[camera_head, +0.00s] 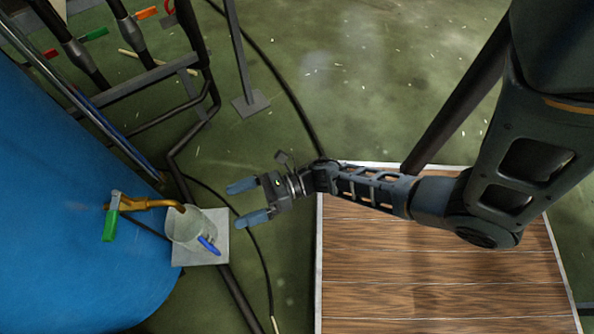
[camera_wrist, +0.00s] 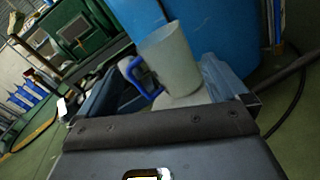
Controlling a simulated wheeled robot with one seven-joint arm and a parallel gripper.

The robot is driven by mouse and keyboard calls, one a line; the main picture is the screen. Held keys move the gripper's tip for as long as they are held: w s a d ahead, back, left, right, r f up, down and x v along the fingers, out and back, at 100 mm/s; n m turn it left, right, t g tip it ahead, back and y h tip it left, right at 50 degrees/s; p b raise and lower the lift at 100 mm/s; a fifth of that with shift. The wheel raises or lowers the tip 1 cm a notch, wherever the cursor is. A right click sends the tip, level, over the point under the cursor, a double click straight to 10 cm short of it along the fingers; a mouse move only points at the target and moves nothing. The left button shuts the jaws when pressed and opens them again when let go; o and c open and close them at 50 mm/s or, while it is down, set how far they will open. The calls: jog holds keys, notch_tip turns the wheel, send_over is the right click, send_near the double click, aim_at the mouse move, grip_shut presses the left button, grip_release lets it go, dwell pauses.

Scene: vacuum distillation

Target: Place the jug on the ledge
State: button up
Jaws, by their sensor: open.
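The jug (camera_head: 190,229) is a translucent whitish vessel with a blue handle. It stands upright on a small pale square ledge (camera_head: 217,251) beside the blue tank, under a brass tap (camera_head: 150,203) with a green lever. In the wrist view the jug (camera_wrist: 170,60) shows ahead, its blue handle on the left. My gripper (camera_head: 247,203) is open and empty, to the right of the jug and apart from it, with its blue fingers pointing left toward it. In the wrist view my gripper's fingers (camera_wrist: 165,93) show on either side of the jug's lower part.
A large blue tank (camera_head: 60,220) fills the left side. Dark pipes and a metal frame (camera_head: 150,80) stand behind the jug. A wooden-topped surface (camera_head: 430,260) lies under my arm at the right. A black cable (camera_head: 290,95) runs over the green floor, which is otherwise mostly open.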

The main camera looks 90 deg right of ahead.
jog(key=s+a+r+n+h, duration=0.2)
jog(key=s+r+n, duration=0.2)
jog(key=r+n, duration=0.5)
jog(key=s+a+r+n+g+h, duration=0.1)
jog(key=s+r+n+h, duration=0.2)
jog(key=r+n, duration=0.6)
jog(key=s+a+r+n+h, duration=0.2)
jog(key=s+r+n, duration=0.4)
jog(key=n, duration=1.1)
notch_tip(320, 180, up, 3)
jog(key=shift+s+a+f+g, duration=0.1)
jog(key=shift+s+a+g, duration=0.25)
jog(key=shift+s+g, duration=0.05)
jog(key=shift+c, duration=0.3)
